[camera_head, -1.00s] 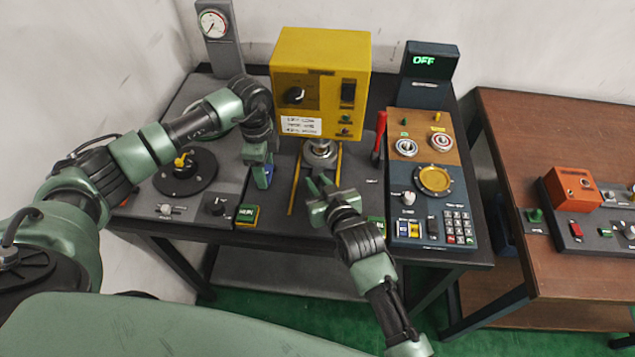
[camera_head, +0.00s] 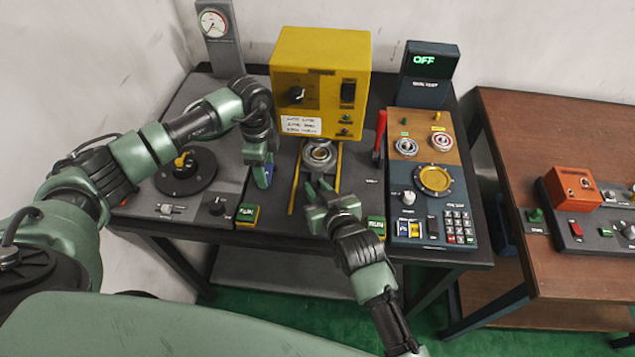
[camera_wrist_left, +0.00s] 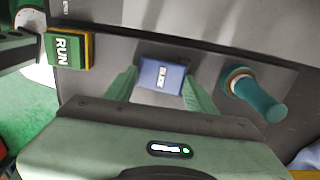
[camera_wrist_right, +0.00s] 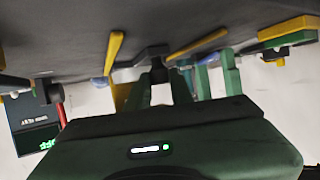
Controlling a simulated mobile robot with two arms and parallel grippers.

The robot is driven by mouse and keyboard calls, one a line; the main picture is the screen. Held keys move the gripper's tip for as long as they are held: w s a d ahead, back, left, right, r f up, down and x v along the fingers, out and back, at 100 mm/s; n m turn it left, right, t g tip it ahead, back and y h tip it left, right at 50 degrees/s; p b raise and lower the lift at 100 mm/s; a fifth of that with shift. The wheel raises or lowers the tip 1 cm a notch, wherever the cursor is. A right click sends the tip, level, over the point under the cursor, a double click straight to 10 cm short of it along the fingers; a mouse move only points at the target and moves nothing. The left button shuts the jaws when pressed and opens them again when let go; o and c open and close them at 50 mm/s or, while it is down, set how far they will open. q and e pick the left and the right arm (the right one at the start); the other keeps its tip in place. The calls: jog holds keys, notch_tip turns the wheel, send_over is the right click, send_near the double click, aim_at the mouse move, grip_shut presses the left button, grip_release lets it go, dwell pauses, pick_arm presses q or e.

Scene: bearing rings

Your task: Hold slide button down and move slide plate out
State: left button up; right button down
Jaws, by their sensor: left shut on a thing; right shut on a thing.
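The blue slide button (camera_wrist_left: 162,76) lies between the fingers of my left gripper (camera_head: 262,172), which is shut on it at the left of the yellow machine (camera_head: 318,55). My right gripper (camera_head: 320,190) is shut on the dark handle (camera_wrist_right: 155,62) of the slide plate, in front of the machine. A metal bearing ring (camera_head: 319,154) sits on the plate's far part, between two yellow rails (camera_head: 296,185), just in front of the machine. My right gripper hides much of the plate's near end.
A green RUN button (camera_head: 247,214) and another green button (camera_head: 376,226) flank the track near the table's front edge. A red lever (camera_head: 380,135) stands to the right. A control panel (camera_head: 432,205) with knobs and keypad lies further right. A black disc (camera_head: 185,172) is at left.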

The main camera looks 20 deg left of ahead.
pick_arm(q)
jog(key=shift+s+f, duration=0.15)
pick_arm(e)
jog(key=s+d, duration=0.1)
jog(key=s, duration=0.3)
jog(key=s+d, duration=0.1)
jog(key=s, duration=0.4)
jog(key=s+d, duration=0.1)
jog(key=s, duration=0.3)
jog(key=shift+s+f, duration=0.15)
jog(key=c, duration=1.5)
grip_release()
jog(key=shift+c, duration=0.2)
jog(key=shift+o, duration=1.4)
jog(key=shift+d, duration=0.1)
jog(key=v, duration=1.2)
